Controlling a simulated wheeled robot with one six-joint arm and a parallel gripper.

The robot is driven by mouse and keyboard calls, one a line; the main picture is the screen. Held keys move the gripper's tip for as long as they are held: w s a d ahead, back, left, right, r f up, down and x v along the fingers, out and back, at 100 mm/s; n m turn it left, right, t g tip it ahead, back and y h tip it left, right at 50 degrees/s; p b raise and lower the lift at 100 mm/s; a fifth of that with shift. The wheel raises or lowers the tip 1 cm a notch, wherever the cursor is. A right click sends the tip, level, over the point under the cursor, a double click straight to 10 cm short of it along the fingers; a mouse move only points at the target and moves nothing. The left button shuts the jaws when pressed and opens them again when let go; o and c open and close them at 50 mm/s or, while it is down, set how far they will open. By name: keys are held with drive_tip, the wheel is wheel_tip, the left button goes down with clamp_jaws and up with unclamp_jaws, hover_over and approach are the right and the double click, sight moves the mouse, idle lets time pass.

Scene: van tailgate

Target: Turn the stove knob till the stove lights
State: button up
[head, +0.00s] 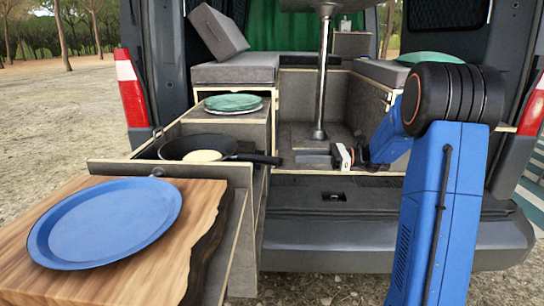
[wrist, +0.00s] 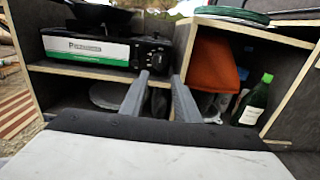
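The camping stove (wrist: 88,50) sits in the upper left compartment of the kitchen unit in the wrist view, with a white and green front panel. Its dark control end with the stove knob (wrist: 153,56) is at the right of that panel; fine detail is too small to read. My gripper (wrist: 160,76) is open and empty, its two grey fingers pointing at the control end and appearing apart from it. In the head view my gripper (head: 342,157) is right of the drawer unit. A black pan (head: 200,146) holding a pale round pancake (head: 203,156) hides the burner; no flame shows.
A blue plate (head: 105,222) lies on a wooden board (head: 185,195) at the front left. Green plates (head: 233,102) sit on the unit behind the pan. A table post (head: 322,80) stands behind my gripper. An orange item (wrist: 212,68) and green bottle (wrist: 258,102) fill the right compartment.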

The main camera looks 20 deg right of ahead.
drive_tip(key=x, duration=1.1)
drive_tip(key=shift+a, duration=0.15)
clamp_jaws()
